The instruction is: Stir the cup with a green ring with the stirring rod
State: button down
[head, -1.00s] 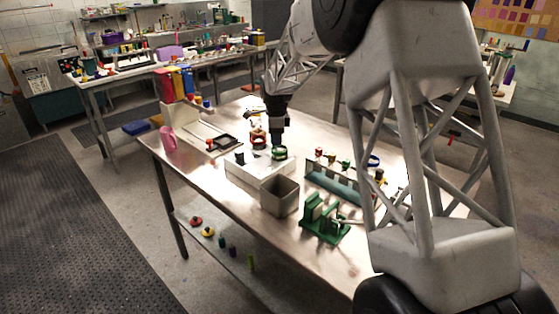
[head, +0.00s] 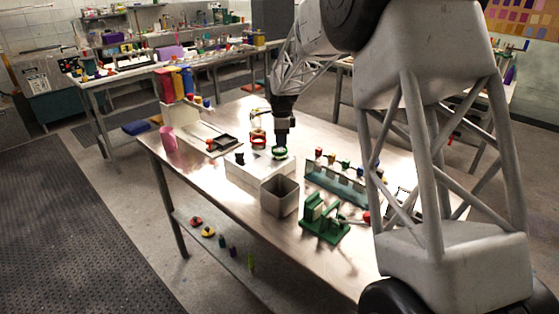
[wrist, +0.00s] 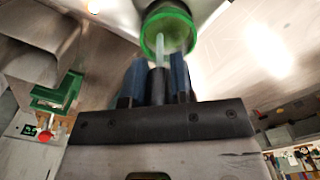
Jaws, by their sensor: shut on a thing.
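My gripper (head: 281,136) points down over the white block on the table, just above the cup with a green ring (head: 280,153). In the wrist view its blue-padded fingers (wrist: 159,82) are shut on the dark handle of the stirring rod (wrist: 160,47). The rod's pale shaft reaches across the green ring's opening. The same cup (wrist: 167,17) shows at the top of the wrist view, partly cut off by the frame. I cannot tell how deep the rod's tip sits in it. A red-ringed vessel (head: 258,141) stands behind and left of it.
A small dark item (head: 240,158) sits on the white block (head: 250,172). An open grey bin (head: 279,197) stands in front. A green stand (head: 324,220) and a teal rack (head: 336,183) with several small coloured items are to the right. The table's left front is clear.

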jog(key=shift+d, duration=0.2)
jog(key=shift+w, duration=0.15)
jog(key=shift+w+d, duration=0.2)
jog(key=shift+w, duration=0.3)
dwell(0.3)
jog(key=shift+w+a, duration=0.45)
jog(key=shift+a, duration=0.05)
jog(key=shift+s+a, duration=0.15)
jog(key=shift+a, duration=0.45)
jog(key=shift+s, duration=0.15)
